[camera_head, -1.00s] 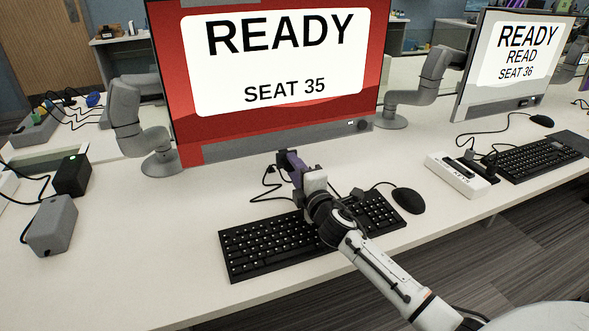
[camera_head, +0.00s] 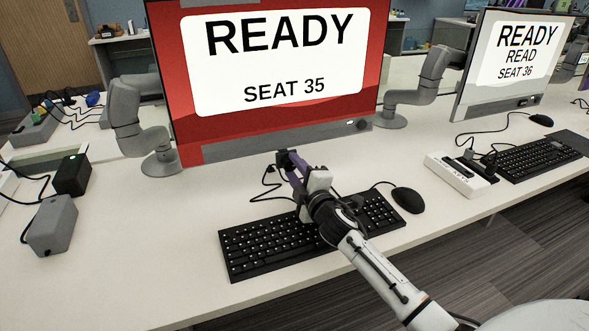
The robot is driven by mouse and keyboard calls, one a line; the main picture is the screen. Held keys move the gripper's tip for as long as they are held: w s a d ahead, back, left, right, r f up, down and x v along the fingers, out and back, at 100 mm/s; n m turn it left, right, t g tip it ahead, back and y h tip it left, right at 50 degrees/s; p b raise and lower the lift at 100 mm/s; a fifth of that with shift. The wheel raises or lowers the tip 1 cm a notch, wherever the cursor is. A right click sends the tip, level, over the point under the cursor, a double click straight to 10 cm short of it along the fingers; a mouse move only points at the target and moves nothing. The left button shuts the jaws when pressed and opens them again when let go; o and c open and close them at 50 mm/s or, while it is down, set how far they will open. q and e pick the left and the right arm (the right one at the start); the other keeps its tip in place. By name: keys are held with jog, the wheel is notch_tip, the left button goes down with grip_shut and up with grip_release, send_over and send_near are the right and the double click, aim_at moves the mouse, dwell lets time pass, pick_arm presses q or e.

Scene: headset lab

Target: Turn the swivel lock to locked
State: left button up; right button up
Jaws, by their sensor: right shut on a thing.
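My right gripper (camera_head: 288,163) reaches over the keyboard to the desk area below the red-framed monitor. Its two purple fingers are shut on a small dark thing at their tips. This appears to be the swivel lock, but it is mostly hidden by the fingers, and I cannot read its position or any marking. My left gripper is not in view.
The black keyboard (camera_head: 270,245) lies under my right wrist, with a mouse (camera_head: 408,200) to its right. The monitor (camera_head: 280,146) stands close behind the gripper. Black cables lie beside the fingers. Grey and black boxes (camera_head: 53,226) are at left. The front-left desk (camera_head: 140,270) is clear.

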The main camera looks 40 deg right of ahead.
jog(key=o, duration=1)
jog(key=shift+o, duration=0.2)
jog(key=v, duration=0.9)
jog(key=shift+f+p, duration=0.1)
jog(key=shift+p, duration=0.2)
jog(key=shift+s+a, duration=0.15)
jog(key=shift+s, duration=0.55)
